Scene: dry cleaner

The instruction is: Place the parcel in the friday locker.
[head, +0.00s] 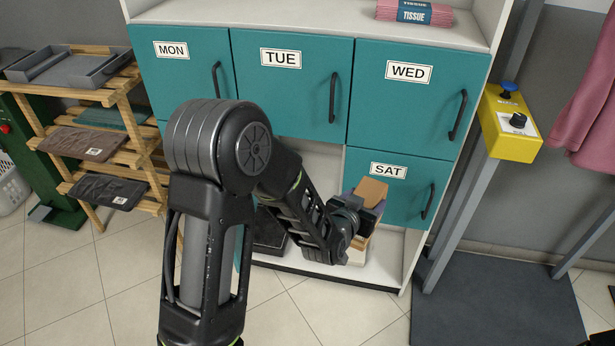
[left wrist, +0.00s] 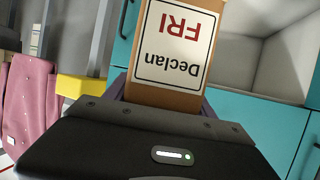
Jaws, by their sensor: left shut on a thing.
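My left gripper (head: 364,208) is shut on the parcel (head: 371,190), a brown box held in front of the SAT door (head: 395,172). In the left wrist view the parcel (left wrist: 172,45) carries a white label reading "Declan FRI", upside down. An open, empty white compartment (head: 318,160) lies below the TUE door and left of the SAT door. It also shows in the left wrist view (left wrist: 270,60), at the upper right. No FRI sign on the lockers is visible; my arm hides much of that area. My right gripper is out of view.
The locker unit has teal MON (head: 185,75), TUE (head: 290,85) and WED (head: 415,100) doors, all shut, with black handles. A yellow control box (head: 508,128) stands on the right. A wooden rack (head: 120,100) with folded clothes stands on the left.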

